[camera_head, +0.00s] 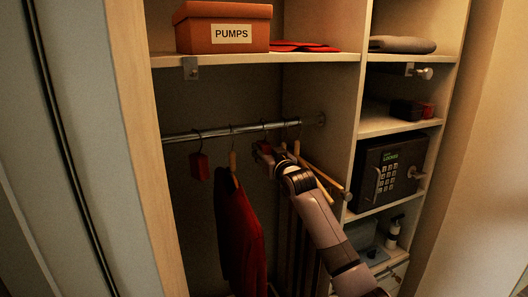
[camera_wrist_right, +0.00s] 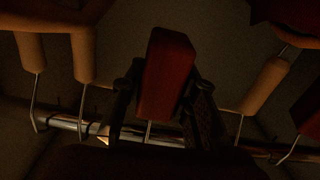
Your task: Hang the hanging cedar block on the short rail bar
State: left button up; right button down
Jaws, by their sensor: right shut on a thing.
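The rail bar (camera_head: 215,131) runs across the open wardrobe bay under the shelf. My right gripper (camera_head: 262,148) is just below the bar, between hangers. In the right wrist view, my right gripper (camera_wrist_right: 163,95) is shut on a red block (camera_wrist_right: 167,70), with a finger on each side. A thin metal stem (camera_wrist_right: 148,131) runs from this block towards the bar. I cannot tell if its hook rests on the bar. A second, similar red block (camera_head: 199,167) hangs by a hook further left on the bar. My left gripper is out of view.
A dark red garment (camera_head: 240,235) hangs on a wooden hanger left of my gripper. Wooden hangers (camera_head: 318,170) hang close on its right. Above is a shelf with a PUMPS box (camera_head: 222,28). A safe (camera_head: 388,170) sits in the right compartments.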

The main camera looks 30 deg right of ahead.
jog(key=shift+f, duration=0.3)
dwell(0.5)
jog(key=c, duration=1.2)
grip_release()
jog(key=s, duration=1.2)
jog(key=shift+a, duration=0.4)
